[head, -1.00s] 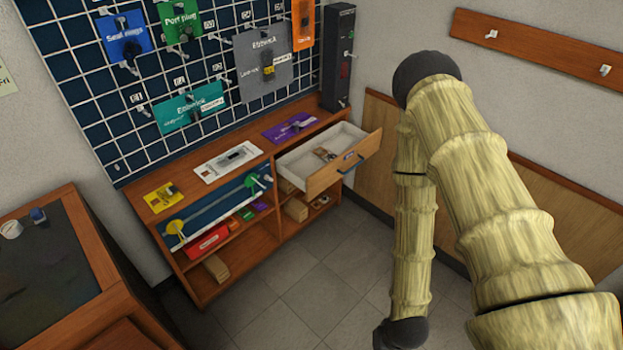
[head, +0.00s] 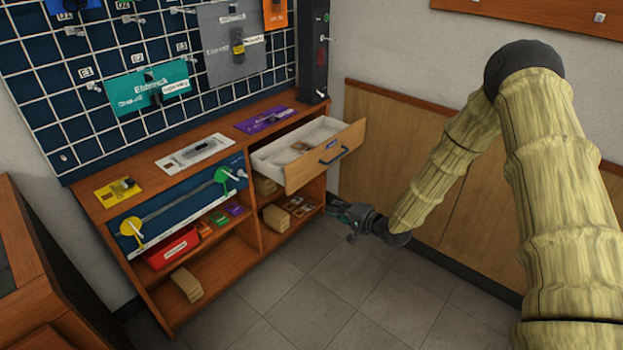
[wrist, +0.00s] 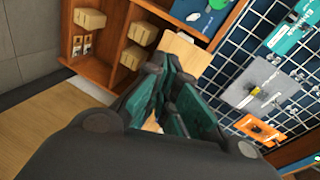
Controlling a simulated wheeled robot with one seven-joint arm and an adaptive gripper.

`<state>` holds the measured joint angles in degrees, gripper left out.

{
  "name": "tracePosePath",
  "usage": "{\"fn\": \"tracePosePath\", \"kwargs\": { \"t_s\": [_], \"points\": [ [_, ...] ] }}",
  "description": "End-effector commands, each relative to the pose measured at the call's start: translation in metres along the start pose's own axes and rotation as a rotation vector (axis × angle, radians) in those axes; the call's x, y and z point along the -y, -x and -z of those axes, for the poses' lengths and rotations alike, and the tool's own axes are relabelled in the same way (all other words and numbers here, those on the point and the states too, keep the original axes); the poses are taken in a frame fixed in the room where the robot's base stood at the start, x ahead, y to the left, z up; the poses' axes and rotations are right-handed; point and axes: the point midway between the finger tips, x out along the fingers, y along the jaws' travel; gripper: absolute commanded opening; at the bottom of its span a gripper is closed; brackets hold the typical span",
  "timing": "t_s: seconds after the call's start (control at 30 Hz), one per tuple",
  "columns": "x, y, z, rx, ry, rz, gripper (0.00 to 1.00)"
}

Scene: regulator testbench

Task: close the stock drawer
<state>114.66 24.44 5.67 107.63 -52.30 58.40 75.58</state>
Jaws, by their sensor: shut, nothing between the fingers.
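The stock drawer (head: 309,168) is open, pulled out from the upper right of the wooden cabinet. It has a light wooden front, a dark bar handle (head: 335,156) and a pale interior with a few small brown items at the bottom. My gripper (head: 337,208) is shut and empty, below and slightly right of the drawer front, apart from it. In the wrist view my gripper's teal and black fingers (wrist: 165,84) are together, and a light wooden panel (wrist: 186,53), likely the drawer front, shows beyond them, partly hidden.
The cabinet's shelves hold a red bin (head: 172,247), cardboard boxes (head: 187,285) and small packets. A purple card (head: 262,120) lies on top. A pegboard (head: 90,120) with hung cards rises behind. Wood wall panelling (head: 395,140) stands to the right. The tiled floor in front is clear.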

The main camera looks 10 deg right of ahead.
Motion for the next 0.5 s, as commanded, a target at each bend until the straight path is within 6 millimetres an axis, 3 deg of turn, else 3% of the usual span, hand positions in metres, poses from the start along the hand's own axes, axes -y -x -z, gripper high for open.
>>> {"fn": "tracePosePath", "kwargs": {
  "t_s": [0.1, 0.23, 0.5],
  "points": [
    [0.009, -0.015, 0.035, 0.002, -0.053, 0.115, 0.00],
    [0.027, -0.019, 0.064, 0.022, -0.102, 0.207, 0.00],
    [0.046, -0.019, 0.089, 0.053, -0.147, 0.287, 0.00]
  ]
}}
